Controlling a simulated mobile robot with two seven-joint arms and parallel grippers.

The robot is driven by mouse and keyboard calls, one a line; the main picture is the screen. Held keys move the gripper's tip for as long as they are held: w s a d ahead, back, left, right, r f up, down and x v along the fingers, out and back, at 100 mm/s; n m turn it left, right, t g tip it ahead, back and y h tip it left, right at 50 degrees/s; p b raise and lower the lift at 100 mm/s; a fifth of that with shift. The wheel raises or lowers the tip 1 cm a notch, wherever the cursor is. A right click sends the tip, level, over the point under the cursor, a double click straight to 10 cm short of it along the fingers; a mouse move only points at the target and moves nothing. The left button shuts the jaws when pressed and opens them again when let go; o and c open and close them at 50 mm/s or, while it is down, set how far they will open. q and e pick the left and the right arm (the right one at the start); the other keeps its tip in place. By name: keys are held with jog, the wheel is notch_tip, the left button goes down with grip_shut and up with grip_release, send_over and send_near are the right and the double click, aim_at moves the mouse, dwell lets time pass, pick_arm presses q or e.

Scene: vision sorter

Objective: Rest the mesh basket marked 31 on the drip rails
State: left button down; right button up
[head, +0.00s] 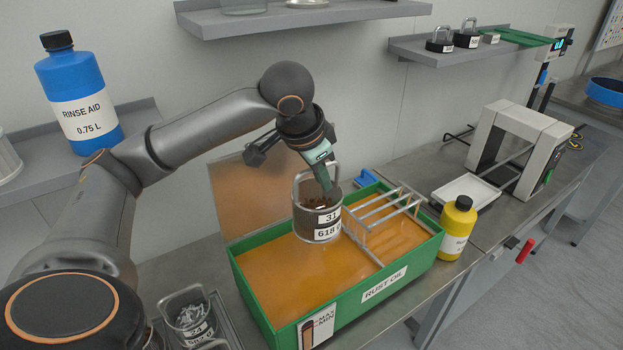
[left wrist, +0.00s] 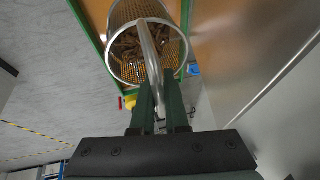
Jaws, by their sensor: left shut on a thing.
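The mesh basket marked 31 (head: 318,222) hangs upright over the orange oil in the green rust oil tank (head: 262,297). My left gripper (head: 325,180) is shut on the basket's handle from above. In the left wrist view, the gripper (left wrist: 160,105) meets the looped handle, and the basket (left wrist: 125,70) holds rusty brown parts. The drip rails (head: 385,208) are metal bars across the right part of the tank, just right of the basket. I cannot tell whether the basket's bottom touches the oil. My right gripper is not in view.
A yellow bottle (head: 457,228) stands right of the tank. Another basket, with metal parts (head: 189,315), stands at the front left. A white framed device (head: 522,150) stands on the counter behind right. A shelf (head: 300,17) overhangs at the back.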

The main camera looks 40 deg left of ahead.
pick_arm(q)
jog(key=w+d, duration=0.2)
jog(key=w, duration=0.6)
jog(key=shift+d+r, duration=0.15)
dwell(0.5)
jog(key=w+d, duration=0.3)
jog(key=w, duration=0.7)
jog(key=shift+w, duration=0.35)
jog(key=shift+d, duration=0.1)
dwell(0.3)
jog(key=shift+f, duration=1.8)
